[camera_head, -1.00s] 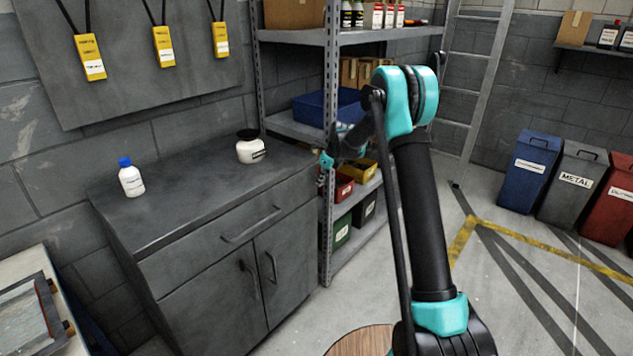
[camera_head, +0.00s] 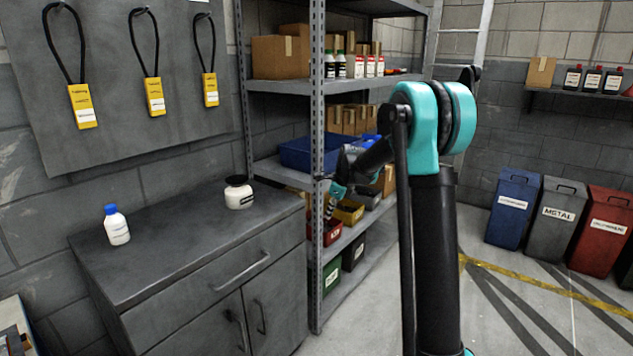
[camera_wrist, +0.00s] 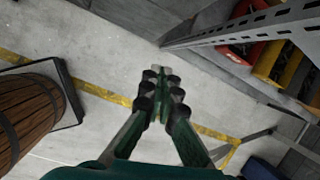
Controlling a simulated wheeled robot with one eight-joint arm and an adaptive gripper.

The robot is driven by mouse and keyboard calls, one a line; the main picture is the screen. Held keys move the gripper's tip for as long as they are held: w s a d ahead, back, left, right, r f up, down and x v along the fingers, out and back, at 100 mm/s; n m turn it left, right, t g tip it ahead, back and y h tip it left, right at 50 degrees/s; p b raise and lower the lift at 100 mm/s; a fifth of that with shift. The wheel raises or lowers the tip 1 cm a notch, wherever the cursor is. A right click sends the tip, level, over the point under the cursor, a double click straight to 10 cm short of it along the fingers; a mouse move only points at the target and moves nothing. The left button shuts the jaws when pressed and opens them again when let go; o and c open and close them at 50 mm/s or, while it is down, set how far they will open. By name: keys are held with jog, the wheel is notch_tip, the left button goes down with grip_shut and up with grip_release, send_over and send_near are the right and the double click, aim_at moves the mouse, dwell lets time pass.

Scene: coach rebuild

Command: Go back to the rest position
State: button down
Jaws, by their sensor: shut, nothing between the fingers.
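My gripper (camera_wrist: 158,88) is in the middle of the wrist view, pointing down over bare floor. Its fingers are together with nothing between them. In the head view my arm rises on the right and bends toward the shelf rack, with its teal and black wrist in front of the rack's bins. The fingertips are hard to make out there.
A grey cabinet (camera_head: 190,240) carries a blue-capped white bottle (camera_head: 116,226) and a black-lidded jar (camera_head: 238,193). A metal shelf rack (camera_head: 317,100) stands close to my arm. Waste bins (camera_head: 557,212) stand at right. A wooden barrel (camera_wrist: 28,112) shows in the wrist view. Floor between is clear.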

jog(key=s+d+f+n+h, duration=0.1)
jog(key=s+d+n, duration=0.3)
jog(key=s, duration=0.9)
jog(key=s+d+f+n+t+h, duration=0.1)
jog(key=s+d+f+n, duration=0.3)
jog(key=s+n, duration=0.7)
jog(key=s+d+f+n+h, duration=0.1)
jog(key=s+d+f+n, duration=0.2)
jog(key=s, duration=1.3)
jog(key=d+n, duration=0.3)
jog(key=n, duration=0.1)
